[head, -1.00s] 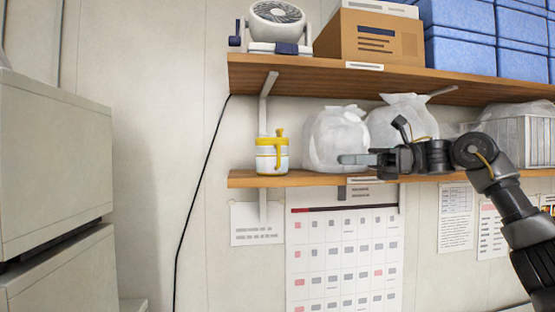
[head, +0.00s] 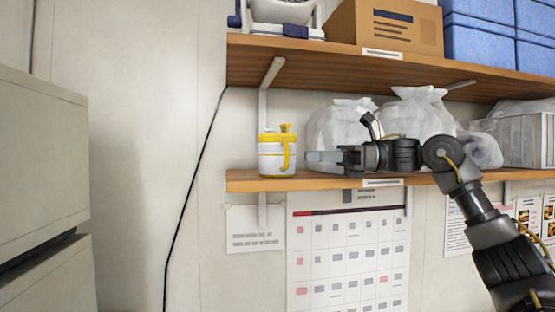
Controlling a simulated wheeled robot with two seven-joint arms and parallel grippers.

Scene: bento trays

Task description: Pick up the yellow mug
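The yellow mug (head: 274,155) stands upright near the left end of the lower wooden shelf. It is white with a yellow rim, a yellow base band and a yellow handle on its right side. My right gripper (head: 312,162) is just to the right of the mug, level with it, with its fingers pointing left at the handle. A small gap shows between the fingertips and the handle. The fingers overlap in this side-on view, so their opening is hidden. My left gripper is not in view.
The lower shelf (head: 240,181) also holds white plastic bags (head: 340,125) behind my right gripper and a clear bin (head: 530,140) at the right. The upper shelf (head: 350,66) is above the mug. A black cable (head: 195,195) hangs at the left.

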